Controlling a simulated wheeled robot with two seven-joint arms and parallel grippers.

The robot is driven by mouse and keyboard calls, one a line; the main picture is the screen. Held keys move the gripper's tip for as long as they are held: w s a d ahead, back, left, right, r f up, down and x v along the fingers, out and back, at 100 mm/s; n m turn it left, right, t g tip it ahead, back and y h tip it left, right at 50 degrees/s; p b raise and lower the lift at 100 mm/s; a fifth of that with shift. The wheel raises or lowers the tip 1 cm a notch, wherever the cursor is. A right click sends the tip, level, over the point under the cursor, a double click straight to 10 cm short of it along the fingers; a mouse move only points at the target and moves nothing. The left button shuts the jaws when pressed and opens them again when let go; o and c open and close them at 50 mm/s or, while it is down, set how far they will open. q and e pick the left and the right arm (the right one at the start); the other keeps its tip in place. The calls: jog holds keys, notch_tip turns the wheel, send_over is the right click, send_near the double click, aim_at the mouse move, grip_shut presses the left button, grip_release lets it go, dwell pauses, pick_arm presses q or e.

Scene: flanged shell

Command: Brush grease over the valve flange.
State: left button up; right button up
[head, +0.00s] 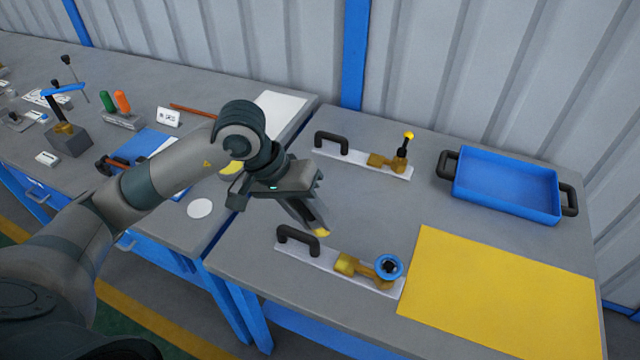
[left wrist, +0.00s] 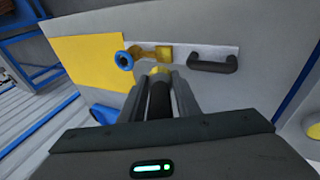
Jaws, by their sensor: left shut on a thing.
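My left gripper (head: 309,215) is shut on a dark-handled brush with a yellow tip (head: 322,232). The brush (left wrist: 160,95) points away between the fingers in the left wrist view. Its tip is near the front valve plate (head: 318,259), and I cannot tell whether it touches. That white plate carries a black handle, a brass valve (head: 347,264) and a blue round part (head: 388,267) with a dark centre. In the left wrist view the brass valve (left wrist: 150,52) and blue part (left wrist: 124,60) lie just beyond the tip. My right gripper is not in view.
A second valve plate (head: 345,155) with a yellow-knobbed lever lies behind. A blue tray (head: 505,188) stands at the back right, and a yellow mat (head: 500,300) lies at the front right. The left bench (head: 175,232) holds tools, a vise and a white disc (head: 200,208).

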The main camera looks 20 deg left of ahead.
pick_arm(q)
jog(key=shift+w+d+n+t+h+p, duration=0.35)
jog(key=shift+w+d, duration=0.2)
jog(key=shift+d, duration=0.3)
jog(key=shift+w+d+f+n+t+h, duration=0.25)
jog(key=shift+w+d, duration=0.05)
jog(key=shift+w, duration=0.2)
notch_tip(320, 180, down, 5)
jog(key=shift+b, duration=0.45)
jog(key=shift+a, duration=0.1)
